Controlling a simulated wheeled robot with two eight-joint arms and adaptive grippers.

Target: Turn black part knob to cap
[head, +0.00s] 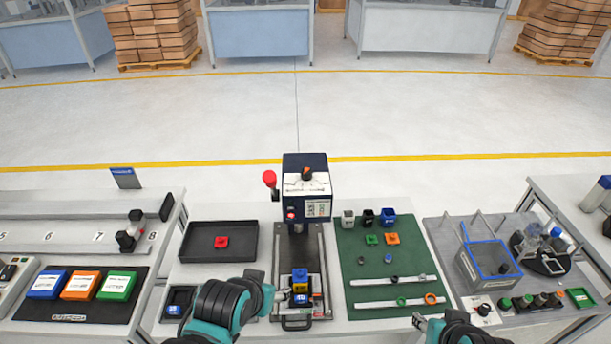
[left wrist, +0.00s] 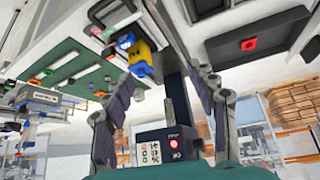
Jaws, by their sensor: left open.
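A black knob (head: 484,309) sits on a small white plate on the right grey mat; its labels are too small to read. Another knob, orange and dark (head: 306,174), sits on the white dial face atop the dark blue press (head: 305,200). A black block (head: 368,217) stands on the green mat (head: 377,268) between a grey and a blue one. I cannot tell any knob's setting. My left gripper (left wrist: 162,78) is open and empty in the left wrist view, the press beyond its fingers.
A blue and yellow stack (head: 300,284) sits under the press. A red part lies in a black tray (head: 195,252). Blue, orange and green boxes lie at left.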

